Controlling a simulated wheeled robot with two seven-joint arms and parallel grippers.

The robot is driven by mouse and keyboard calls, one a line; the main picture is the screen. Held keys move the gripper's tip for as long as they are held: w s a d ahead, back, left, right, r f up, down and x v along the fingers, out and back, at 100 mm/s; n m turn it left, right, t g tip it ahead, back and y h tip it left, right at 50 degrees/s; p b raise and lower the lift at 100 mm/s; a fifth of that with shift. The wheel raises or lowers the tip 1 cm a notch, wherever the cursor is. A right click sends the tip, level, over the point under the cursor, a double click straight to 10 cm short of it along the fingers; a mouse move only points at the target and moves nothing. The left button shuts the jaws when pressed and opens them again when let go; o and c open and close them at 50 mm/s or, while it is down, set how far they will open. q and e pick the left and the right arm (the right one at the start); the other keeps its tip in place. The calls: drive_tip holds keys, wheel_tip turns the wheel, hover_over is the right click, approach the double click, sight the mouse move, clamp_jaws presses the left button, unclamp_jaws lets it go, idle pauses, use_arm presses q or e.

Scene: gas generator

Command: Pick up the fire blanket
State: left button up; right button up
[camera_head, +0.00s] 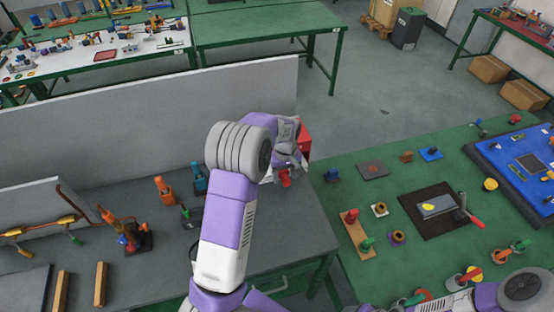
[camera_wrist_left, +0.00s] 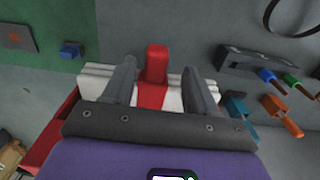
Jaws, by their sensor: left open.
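The fire blanket looks like a white folded bundle (camera_wrist_left: 172,99) with a red strap and a raised red tab (camera_wrist_left: 157,60). My left gripper (camera_wrist_left: 160,82) is open, its two fingers on either side of the red strap and tab, with gaps visible. In the head view my left gripper (camera_head: 287,172) is at the right end of the grey table, mostly hidden by its own wrist, with a bit of the red tab (camera_head: 285,181) showing below it. My right arm enters at the lower right of the head view; its gripper is out of view.
A red box (camera_head: 304,140) stands behind my left gripper; its red edge also shows in the wrist view (camera_wrist_left: 52,140). Orange and teal-handled tools (camera_head: 166,188) stand left of my arm. A grey panel (camera_head: 150,115) runs behind the table. A green table (camera_head: 375,215) is at right.

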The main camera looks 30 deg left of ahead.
use_arm(q)
wheel_tip(320, 180, down, 2)
drive_tip(key=shift+w+f, duration=0.1)
drive_tip(key=shift+f, duration=0.15)
clamp_jaws()
drive_tip(key=shift+r, duration=0.1)
